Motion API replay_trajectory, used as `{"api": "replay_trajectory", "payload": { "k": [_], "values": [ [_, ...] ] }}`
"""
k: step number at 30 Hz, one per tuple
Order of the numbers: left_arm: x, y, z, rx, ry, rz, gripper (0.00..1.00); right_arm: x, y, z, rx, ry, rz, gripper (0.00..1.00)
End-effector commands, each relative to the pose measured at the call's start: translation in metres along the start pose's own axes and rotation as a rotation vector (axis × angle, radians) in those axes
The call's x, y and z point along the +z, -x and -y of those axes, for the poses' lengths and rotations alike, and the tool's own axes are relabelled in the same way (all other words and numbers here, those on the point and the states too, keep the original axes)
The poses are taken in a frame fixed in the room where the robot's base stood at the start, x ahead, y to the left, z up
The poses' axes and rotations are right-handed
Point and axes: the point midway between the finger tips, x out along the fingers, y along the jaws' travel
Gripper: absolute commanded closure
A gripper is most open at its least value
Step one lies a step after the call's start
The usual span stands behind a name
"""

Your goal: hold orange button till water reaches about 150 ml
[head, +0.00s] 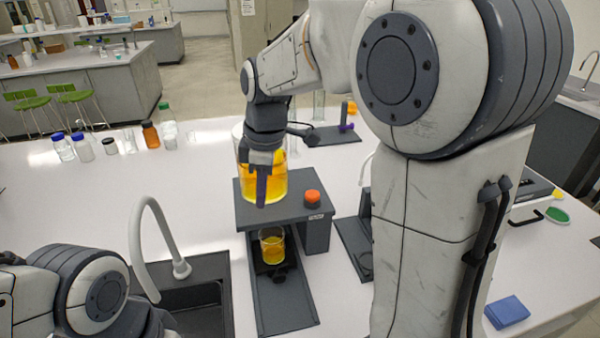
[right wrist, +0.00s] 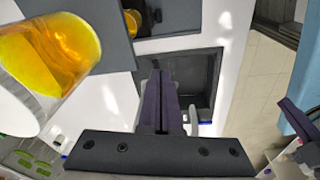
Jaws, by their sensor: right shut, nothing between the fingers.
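The orange button (head: 312,197) sits on the right part of the rig's grey top (head: 290,212). A large clear vessel of yellow liquid (head: 278,184) stands on that top and also shows in the right wrist view (right wrist: 50,50). A small beaker (head: 272,246) with yellow liquid stands below the top; its marks are too small to read. It partly shows in the right wrist view (right wrist: 132,20). My right gripper (head: 262,200) is shut and empty, in front of the vessel and left of the button, not on it. My left gripper is out of view.
A sink (head: 190,295) with a curved white faucet (head: 150,235) lies left of the rig. A dark stand (head: 352,240) is to its right. Several bottles (head: 83,147) line the back left edge. A blue block (head: 507,312) lies at front right.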

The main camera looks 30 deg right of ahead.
Motion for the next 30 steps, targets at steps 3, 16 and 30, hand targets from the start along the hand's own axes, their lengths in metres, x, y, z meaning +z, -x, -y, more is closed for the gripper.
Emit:
{"api": "replay_trajectory", "payload": {
  "k": [3,16,30],
  "values": [
    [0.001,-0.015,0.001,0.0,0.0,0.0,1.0,-0.027,-0.034,0.094,-0.036,-0.12,0.006,1.0],
    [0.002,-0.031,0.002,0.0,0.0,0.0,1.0,0.008,-0.091,0.251,-0.08,-0.444,0.059,1.0],
    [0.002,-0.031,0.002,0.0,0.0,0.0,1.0,0.01,-0.092,0.254,-0.08,-0.458,0.063,1.0]
  ]
}}
